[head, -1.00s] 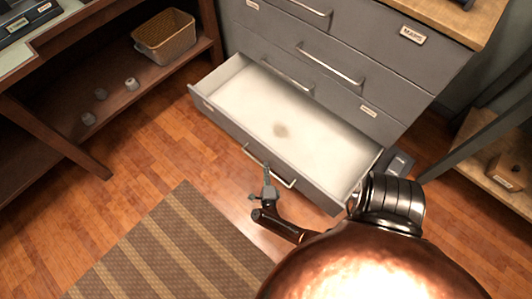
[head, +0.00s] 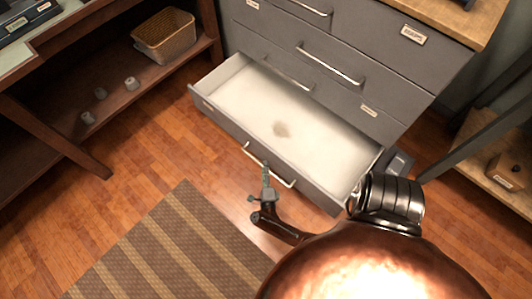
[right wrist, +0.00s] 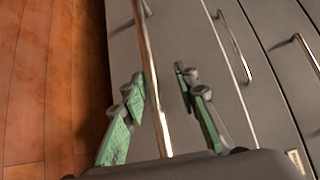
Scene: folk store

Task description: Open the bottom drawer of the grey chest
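The grey chest (head: 375,85) stands at the top of the head view. Its bottom drawer (head: 215,113) is pulled well out, and its pale inside shows, empty but for a dark smudge. The drawer's metal bar handle (head: 286,182) is on the front face. My right gripper (head: 267,182) is at this handle. In the right wrist view its two green-padded fingers (right wrist: 159,75) are apart, with the handle bar (right wrist: 150,75) running between them; I see no clear grip on it. My left gripper is not in view.
A wooden shelf unit (head: 180,68) with a wicker basket (head: 165,33) and several small pale objects stands at the left. A striped rug (head: 165,255) lies on the wood floor in front. A dark-legged shelf (head: 480,185) stands at the right.

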